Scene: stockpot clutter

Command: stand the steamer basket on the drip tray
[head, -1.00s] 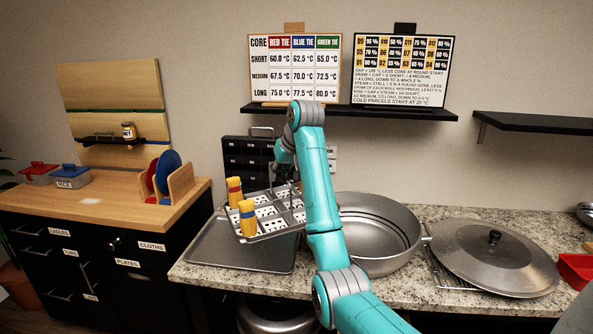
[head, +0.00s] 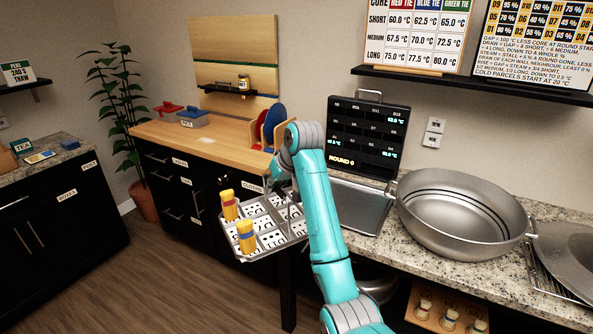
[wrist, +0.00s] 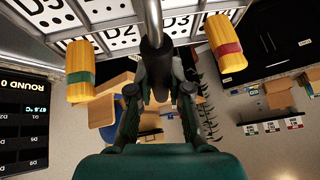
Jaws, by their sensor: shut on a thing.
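The steamer basket (head: 272,238) is a metal tray with labelled, perforated compartments and an upright handle. It hangs from my gripper (head: 291,186), roughly level, left of the drip tray in the head view. In the wrist view my gripper (wrist: 158,95) is shut on the dark grip of the handle (wrist: 154,55).
A large stockpot (head: 462,215) stands right of the drip tray, with a lid (head: 570,248) beyond it. A black display panel (head: 367,138) stands behind the tray. A wooden-topped cabinet (head: 200,137) is at the left. Open floor (head: 150,275) lies below left.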

